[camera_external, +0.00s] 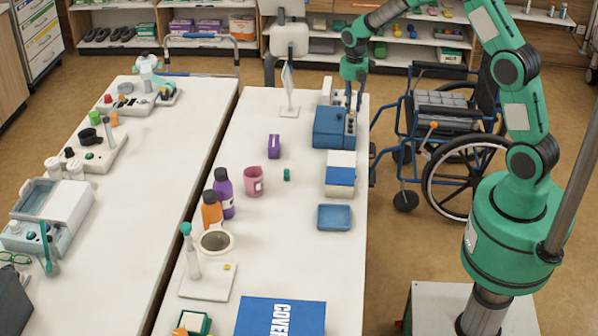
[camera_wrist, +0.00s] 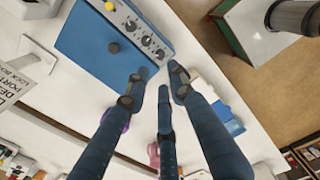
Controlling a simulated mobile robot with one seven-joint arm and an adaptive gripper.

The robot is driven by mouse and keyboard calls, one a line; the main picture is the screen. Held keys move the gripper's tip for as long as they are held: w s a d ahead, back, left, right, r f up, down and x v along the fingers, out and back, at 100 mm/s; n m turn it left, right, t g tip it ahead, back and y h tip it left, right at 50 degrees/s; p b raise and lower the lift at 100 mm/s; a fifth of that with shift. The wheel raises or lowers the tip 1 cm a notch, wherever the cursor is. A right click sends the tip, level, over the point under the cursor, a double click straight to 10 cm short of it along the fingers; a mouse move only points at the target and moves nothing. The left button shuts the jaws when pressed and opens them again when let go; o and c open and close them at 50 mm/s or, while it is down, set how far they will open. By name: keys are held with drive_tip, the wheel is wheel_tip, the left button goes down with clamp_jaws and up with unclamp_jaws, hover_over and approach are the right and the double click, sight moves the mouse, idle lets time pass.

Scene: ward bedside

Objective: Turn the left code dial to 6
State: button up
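A blue box (camera_external: 333,128) stands at the far right end of the right table. In the wrist view the blue box (camera_wrist: 90,45) has a grey panel with three black dials in a row, with white marks around them: one end dial (camera_wrist: 130,25), a middle dial (camera_wrist: 146,40) and the other end dial (camera_wrist: 159,53). The dial readings are too small to tell. My gripper (camera_external: 353,103) points down over the box's panel side. In the wrist view my gripper (camera_wrist: 160,77) has its dark fingers spread, with nothing between them, near the end dial. Contact cannot be told.
A yellow button (camera_wrist: 113,47) sits on the box. A sign on a stand (camera_external: 289,85) is left of the box. A white-and-blue package (camera_external: 340,175) and a blue tray (camera_external: 334,217) lie nearer. A wheelchair (camera_external: 445,125) stands right of the table.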

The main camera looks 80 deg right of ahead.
sight(350, 130)
wheel_tip(350, 130, down, 9)
drive_tip(key=shift+f+b, duration=0.2)
drive_tip(key=shift+b, duration=0.4)
drive_tip(key=shift+c, duration=0.3)
clamp_jaws()
